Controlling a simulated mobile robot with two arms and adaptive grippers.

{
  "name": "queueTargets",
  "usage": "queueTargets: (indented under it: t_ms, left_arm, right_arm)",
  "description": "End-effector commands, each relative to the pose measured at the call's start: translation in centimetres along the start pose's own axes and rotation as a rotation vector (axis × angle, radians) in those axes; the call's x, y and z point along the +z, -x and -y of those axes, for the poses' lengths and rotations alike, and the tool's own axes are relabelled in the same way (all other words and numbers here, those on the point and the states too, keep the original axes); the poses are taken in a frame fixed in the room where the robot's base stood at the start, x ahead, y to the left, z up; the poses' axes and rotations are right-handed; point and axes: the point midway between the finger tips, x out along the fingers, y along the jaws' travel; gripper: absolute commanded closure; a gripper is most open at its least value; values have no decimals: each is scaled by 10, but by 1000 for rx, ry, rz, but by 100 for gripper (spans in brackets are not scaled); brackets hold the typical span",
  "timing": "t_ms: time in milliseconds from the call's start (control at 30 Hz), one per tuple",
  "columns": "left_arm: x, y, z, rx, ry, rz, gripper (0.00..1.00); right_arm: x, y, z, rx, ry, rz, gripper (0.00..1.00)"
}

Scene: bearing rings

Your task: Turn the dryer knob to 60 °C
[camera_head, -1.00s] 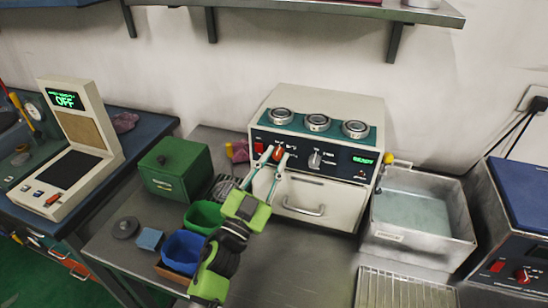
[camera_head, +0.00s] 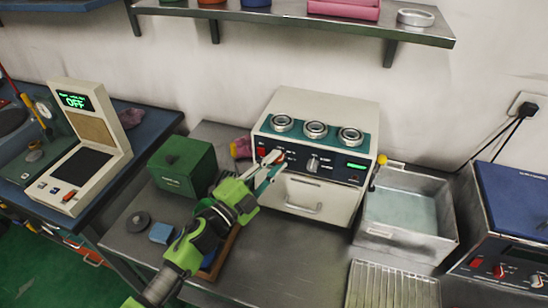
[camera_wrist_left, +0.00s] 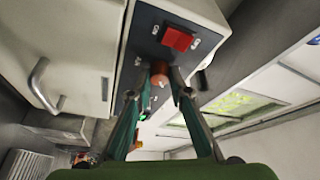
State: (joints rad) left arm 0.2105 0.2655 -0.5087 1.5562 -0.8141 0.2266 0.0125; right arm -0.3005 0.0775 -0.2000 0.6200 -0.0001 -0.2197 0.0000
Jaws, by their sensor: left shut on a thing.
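The dryer is a cream box (camera_head: 335,204) with a dark control panel (camera_head: 332,168) and a lit green display (camera_head: 356,166). Its red knob (camera_wrist_left: 159,76) sits below a square red switch (camera_wrist_left: 177,39) in the left wrist view. My left gripper (camera_head: 275,157) is shut on the red knob, a fingertip on each side. In the head view the fingers cover most of the knob. A second, grey knob (camera_head: 313,163) is to its right. The scale marks and display text are too small or blurred to read. My right gripper is not in view.
Several metal rings (camera_head: 316,129) sit on the dryer's teal top. A green box (camera_head: 182,166) stands left of it and a metal sink (camera_head: 408,210) right of it. A shelf (camera_head: 300,18) runs above. A blue block (camera_head: 160,233) lies on the steel bench (camera_head: 270,265).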

Motion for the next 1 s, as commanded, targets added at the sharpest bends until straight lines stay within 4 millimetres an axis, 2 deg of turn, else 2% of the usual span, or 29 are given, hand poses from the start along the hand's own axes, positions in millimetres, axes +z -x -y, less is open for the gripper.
queueTargets:
  t_ms: [200,700,733,767,800,1000]
  left_arm:
    - [0,0,0,26,-55,4,100]
    - [0,0,-1,32,-69,4,100]
    - [0,0,-1,31,-69,4,76]
    - [0,0,-1,31,-69,4,68]
    - [0,0,-1,31,-69,4,65]
    - [0,0,0,30,-69,4,65]
  right_arm:
    - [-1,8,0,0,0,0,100]
    - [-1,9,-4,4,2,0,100]
    - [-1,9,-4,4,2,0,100]
    - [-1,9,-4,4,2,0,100]
    - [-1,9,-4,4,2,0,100]
    - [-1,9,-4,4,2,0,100]
